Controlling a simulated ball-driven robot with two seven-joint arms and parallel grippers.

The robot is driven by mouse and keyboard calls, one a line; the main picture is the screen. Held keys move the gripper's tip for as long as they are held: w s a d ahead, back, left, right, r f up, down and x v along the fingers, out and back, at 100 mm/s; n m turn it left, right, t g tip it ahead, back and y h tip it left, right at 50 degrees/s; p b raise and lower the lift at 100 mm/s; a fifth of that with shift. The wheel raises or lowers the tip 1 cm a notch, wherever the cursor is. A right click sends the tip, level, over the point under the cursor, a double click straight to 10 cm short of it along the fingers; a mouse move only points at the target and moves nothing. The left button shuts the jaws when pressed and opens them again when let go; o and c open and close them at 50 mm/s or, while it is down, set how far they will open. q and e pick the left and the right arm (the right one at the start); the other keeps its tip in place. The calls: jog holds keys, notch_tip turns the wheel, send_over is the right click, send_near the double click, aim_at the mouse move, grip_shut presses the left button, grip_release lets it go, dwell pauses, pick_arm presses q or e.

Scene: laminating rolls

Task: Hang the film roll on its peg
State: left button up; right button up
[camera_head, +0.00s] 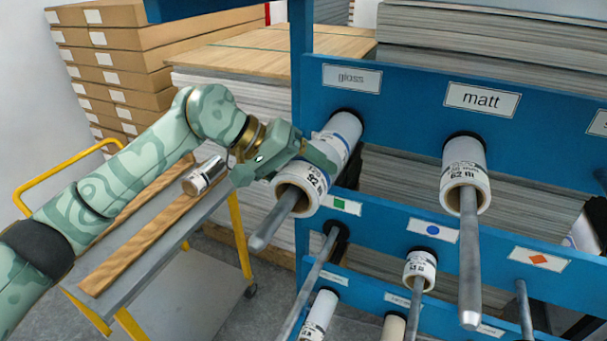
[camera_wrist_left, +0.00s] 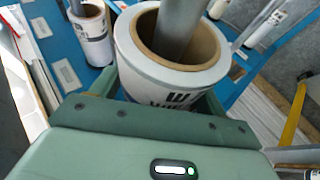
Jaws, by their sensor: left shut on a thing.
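A white film roll (camera_head: 305,181) with a brown cardboard core and black print is around the peg (camera_head: 272,222) under the "gloss" label (camera_head: 352,78). The peg's free end sticks out of the core. My left gripper (camera_head: 315,163) is shut on this roll, reaching it from the left. In the left wrist view the roll (camera_wrist_left: 172,78) sits between the jaws, with the grey peg (camera_wrist_left: 180,28) passing through its core. Whether the roll touches the blue board behind is partly hidden by the gripper. My right gripper is not in view.
Another roll (camera_head: 465,173) hangs on the "matt" peg to the right. Smaller rolls hang on lower pegs (camera_head: 420,268). A cart with a yellow frame (camera_head: 240,235), wooden rails and a small silver-ended roll (camera_head: 205,175) stands at left. Boxes (camera_head: 110,60) are stacked behind.

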pick_arm(q)
jog(key=o, duration=1.3)
jog(key=shift+a, duration=0.1)
